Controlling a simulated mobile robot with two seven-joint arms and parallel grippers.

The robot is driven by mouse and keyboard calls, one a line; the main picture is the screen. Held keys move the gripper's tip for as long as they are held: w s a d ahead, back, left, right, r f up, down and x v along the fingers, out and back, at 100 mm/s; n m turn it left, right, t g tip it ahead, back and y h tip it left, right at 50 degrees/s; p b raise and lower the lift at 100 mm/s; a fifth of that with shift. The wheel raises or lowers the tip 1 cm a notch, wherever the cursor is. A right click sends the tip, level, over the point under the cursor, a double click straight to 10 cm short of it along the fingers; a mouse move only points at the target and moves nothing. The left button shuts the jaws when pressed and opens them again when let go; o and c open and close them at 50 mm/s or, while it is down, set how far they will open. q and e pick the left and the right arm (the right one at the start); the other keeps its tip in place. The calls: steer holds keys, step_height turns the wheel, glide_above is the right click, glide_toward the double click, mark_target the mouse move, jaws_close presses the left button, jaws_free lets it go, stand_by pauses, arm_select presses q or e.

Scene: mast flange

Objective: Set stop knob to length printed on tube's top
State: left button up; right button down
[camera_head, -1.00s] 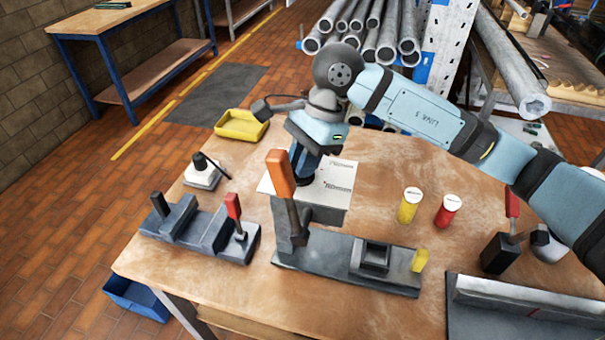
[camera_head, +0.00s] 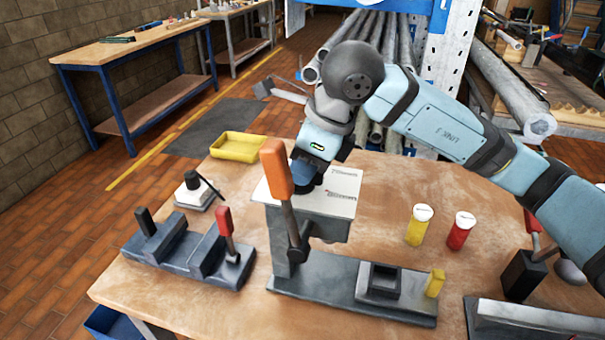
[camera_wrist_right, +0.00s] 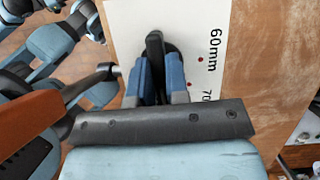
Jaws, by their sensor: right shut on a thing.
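The lever press (camera_head: 350,292) has an orange handle (camera_head: 277,168) and a white scale plate (camera_head: 335,188) on top. In the right wrist view the plate (camera_wrist_right: 206,20) has red dots and the print "60mm", with a partly hidden "70" mark lower down. My right gripper (camera_wrist_right: 158,75) is shut on the black stop knob (camera_wrist_right: 154,45) at the plate.
A black fixture with a red lever (camera_head: 226,225) stands left of the press. A small stamp-like device (camera_head: 195,190) and a yellow tray (camera_head: 238,146) lie behind it. Another red-handled tool (camera_head: 525,265) stands at the right. The table around the tubes is clear.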

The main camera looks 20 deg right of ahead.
steer(key=shift+m, duration=0.4)
steer(key=c, duration=1.1)
jaws_free()
steer(key=v, duration=1.4)
steer(key=shift+s+a, duration=0.1)
steer(key=shift+a, duration=0.1)
